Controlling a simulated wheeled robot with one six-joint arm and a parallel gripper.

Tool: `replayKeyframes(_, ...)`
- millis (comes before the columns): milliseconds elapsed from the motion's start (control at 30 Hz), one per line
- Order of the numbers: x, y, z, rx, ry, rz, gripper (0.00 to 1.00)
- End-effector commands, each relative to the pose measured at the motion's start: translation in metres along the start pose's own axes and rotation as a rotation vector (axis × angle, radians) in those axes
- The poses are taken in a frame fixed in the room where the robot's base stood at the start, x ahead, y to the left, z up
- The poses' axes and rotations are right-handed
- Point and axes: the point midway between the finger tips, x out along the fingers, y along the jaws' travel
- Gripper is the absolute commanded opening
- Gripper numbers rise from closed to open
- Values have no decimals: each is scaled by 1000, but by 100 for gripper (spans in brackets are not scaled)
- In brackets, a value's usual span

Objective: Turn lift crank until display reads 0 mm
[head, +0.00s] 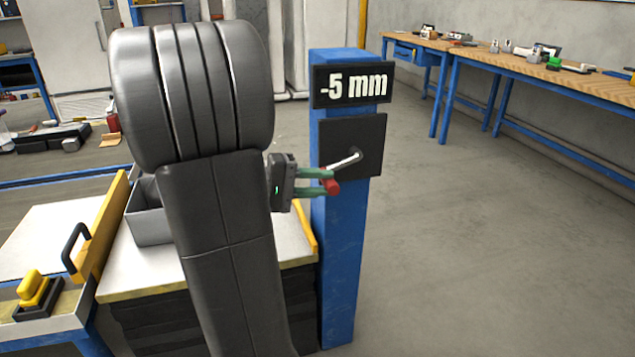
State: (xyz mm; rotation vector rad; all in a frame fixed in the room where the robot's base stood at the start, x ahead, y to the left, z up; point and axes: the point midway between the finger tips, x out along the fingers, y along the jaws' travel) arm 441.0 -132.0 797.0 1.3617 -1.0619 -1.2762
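The display (351,85) on top of the blue post (343,265) reads -5 mm. Below it is a dark square plate (368,132) with the lift crank (345,162), a light metal arm that slants down and left to a red handle (332,187). My gripper (325,181) reaches in from the left, its green fingers at the red handle. One finger shows above the handle and one lower, beside it. I cannot tell whether they press on it. My dark arm fills the left middle and hides part of the lift table behind.
A lift table with a pale top (150,265) and dark bellows stands left of the post, with a grey bin (148,222) on it. A yellow-edged bench (45,240) is at far left. Wooden workbenches (500,62) line the back right. The floor (480,250) right of the post is clear.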

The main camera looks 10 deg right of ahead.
Motion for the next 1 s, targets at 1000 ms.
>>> replayKeyframes(1000, -92, 2, -1, -1, 5, 2, 44)
